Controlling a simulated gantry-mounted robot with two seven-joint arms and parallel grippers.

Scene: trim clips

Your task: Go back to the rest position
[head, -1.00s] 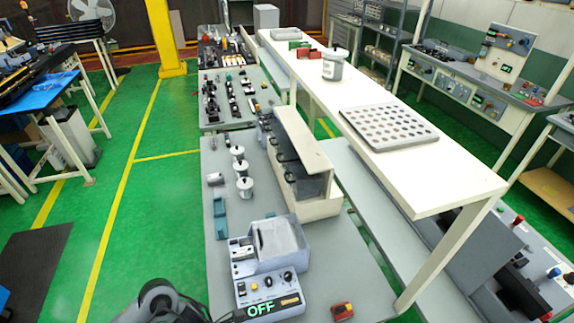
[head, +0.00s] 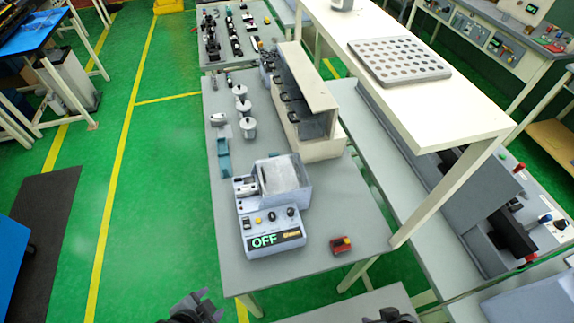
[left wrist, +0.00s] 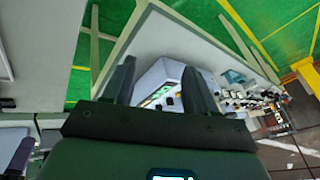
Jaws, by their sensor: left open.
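My left gripper (head: 197,308) shows at the bottom edge of the head view, in front of the grey workbench (head: 230,278) and apart from it. In the left wrist view its two dark fingers (left wrist: 161,88) stand apart with nothing between them. Beyond them is the white control box with a green display (left wrist: 163,90). A dark part of my right gripper (head: 390,316) shows at the bottom edge of the head view. It is mostly cut off, so its fingers cannot be judged.
White cups (head: 243,107) and a dispenser rack (head: 305,95) are farther back. A raised white shelf (head: 450,110) is at right. Green floor is open at left.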

